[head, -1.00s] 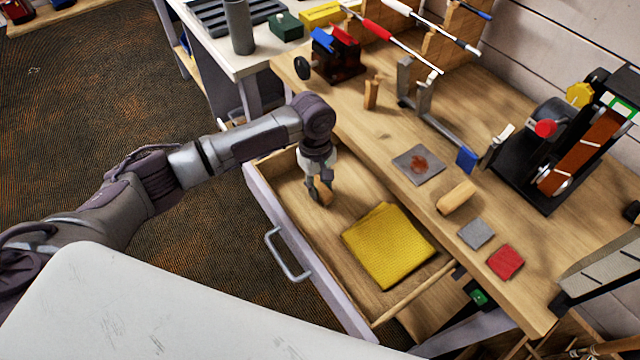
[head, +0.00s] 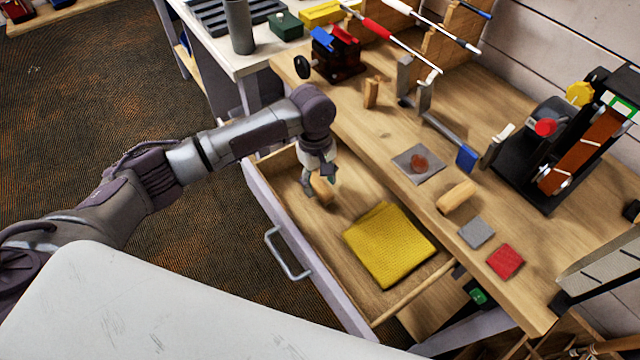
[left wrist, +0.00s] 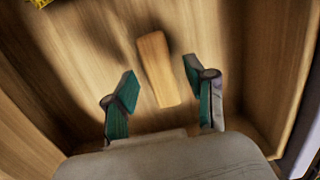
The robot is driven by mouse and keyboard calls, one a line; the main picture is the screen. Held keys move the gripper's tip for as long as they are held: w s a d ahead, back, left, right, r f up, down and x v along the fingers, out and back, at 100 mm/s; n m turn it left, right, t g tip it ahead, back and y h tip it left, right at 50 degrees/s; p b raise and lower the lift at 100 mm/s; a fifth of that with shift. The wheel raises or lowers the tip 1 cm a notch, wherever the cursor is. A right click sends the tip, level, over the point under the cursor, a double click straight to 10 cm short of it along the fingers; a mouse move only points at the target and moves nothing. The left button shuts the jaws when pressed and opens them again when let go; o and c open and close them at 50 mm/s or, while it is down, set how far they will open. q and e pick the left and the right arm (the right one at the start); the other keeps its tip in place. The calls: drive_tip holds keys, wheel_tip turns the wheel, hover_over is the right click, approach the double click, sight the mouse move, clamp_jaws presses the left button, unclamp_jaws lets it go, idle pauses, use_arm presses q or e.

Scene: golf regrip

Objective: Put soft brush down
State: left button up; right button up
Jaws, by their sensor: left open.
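The soft brush (head: 321,189) shows as a small wooden block in the open drawer, toward its back left part. It also shows in the left wrist view (left wrist: 157,68), lying on the drawer floor. Its bristles are not visible. My left gripper (head: 319,181) is inside the drawer, right at the brush. In the left wrist view the fingers (left wrist: 160,95) are spread apart, with the brush's near end between them and clear wood on both sides. My right gripper is not in view.
The open drawer (head: 300,268) also holds a folded yellow cloth (head: 390,245). The workbench (head: 370,135) beside it carries a wooden block (head: 457,197), a grey pad (head: 476,233), a red pad (head: 505,262) and a vise (head: 335,55). Drawer walls stand close around the gripper.

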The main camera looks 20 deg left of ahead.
sight(317, 182)
use_arm(q)
wheel_tip(317, 182, up, 11)
drive_tip(key=a, duration=0.1)
drive_tip(key=shift+w+f, duration=0.2)
drive_tip(key=shift+w, duration=0.15)
drive_tip(key=shift+f, duration=0.1)
